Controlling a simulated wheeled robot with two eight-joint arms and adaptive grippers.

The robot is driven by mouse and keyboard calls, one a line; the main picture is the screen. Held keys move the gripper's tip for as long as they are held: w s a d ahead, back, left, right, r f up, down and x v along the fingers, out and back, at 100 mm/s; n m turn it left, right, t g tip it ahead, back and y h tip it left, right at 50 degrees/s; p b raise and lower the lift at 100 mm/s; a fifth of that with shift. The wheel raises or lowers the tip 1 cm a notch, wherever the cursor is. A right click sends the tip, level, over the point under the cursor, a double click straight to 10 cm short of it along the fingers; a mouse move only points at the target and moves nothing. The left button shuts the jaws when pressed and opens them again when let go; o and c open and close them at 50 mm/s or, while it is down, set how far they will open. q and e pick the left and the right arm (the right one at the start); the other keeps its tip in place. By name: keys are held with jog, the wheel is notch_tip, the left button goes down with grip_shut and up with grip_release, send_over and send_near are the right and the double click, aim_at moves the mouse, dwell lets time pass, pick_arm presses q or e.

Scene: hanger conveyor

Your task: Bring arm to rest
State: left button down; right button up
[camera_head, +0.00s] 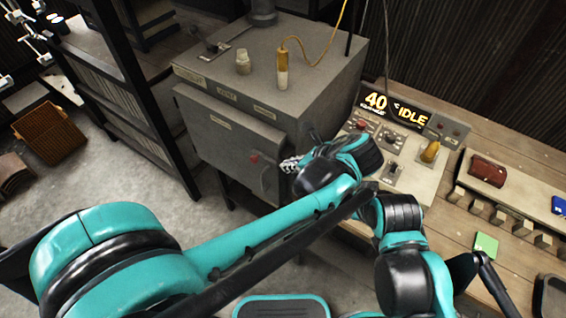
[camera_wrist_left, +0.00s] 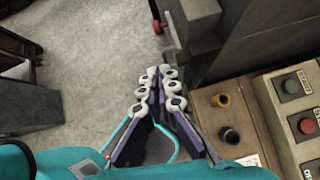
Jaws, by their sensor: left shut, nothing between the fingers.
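My left arm reaches across the head view from the lower left. Its gripper (camera_head: 291,164) is beside the front of the grey metal cabinet, near its red knob. In the left wrist view the left gripper (camera_wrist_left: 166,72) has its fingertips together with nothing between them, over the grey floor beside the cabinet. My right arm folds at the lower right of the head view; its gripper does not show clearly in either view.
The grey cabinet (camera_head: 225,110) stands close to the left gripper. A control panel (camera_head: 400,155) with buttons and a display (camera_head: 393,106) reading "40" and "IDLE" sits on the wooden bench (camera_head: 520,155). A brown crate (camera_head: 49,132) lies on the floor at left.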

dwell(0.3)
pick_arm(q)
jog(key=shift+a, duration=0.1)
jog(key=s+a+f+n+h+b, duration=0.1)
jog(key=s+a+n+h, duration=0.1)
jog(key=a+n, duration=0.5)
jog(key=s+a+f+n+t+h+b, duration=0.1)
jog(key=s+a+n, duration=0.3)
jog(key=n, duration=0.6)
jog(key=s+a+f+n+h+b, duration=0.1)
jog(key=s+a+f+n+h, duration=0.1)
jog(key=a+n, duration=0.7)
jog(key=shift+s+a+f+t+h+b, duration=0.15)
jog(key=shift+s+a+t+h+b, duration=0.2)
jog(key=shift+s+h, duration=0.3)
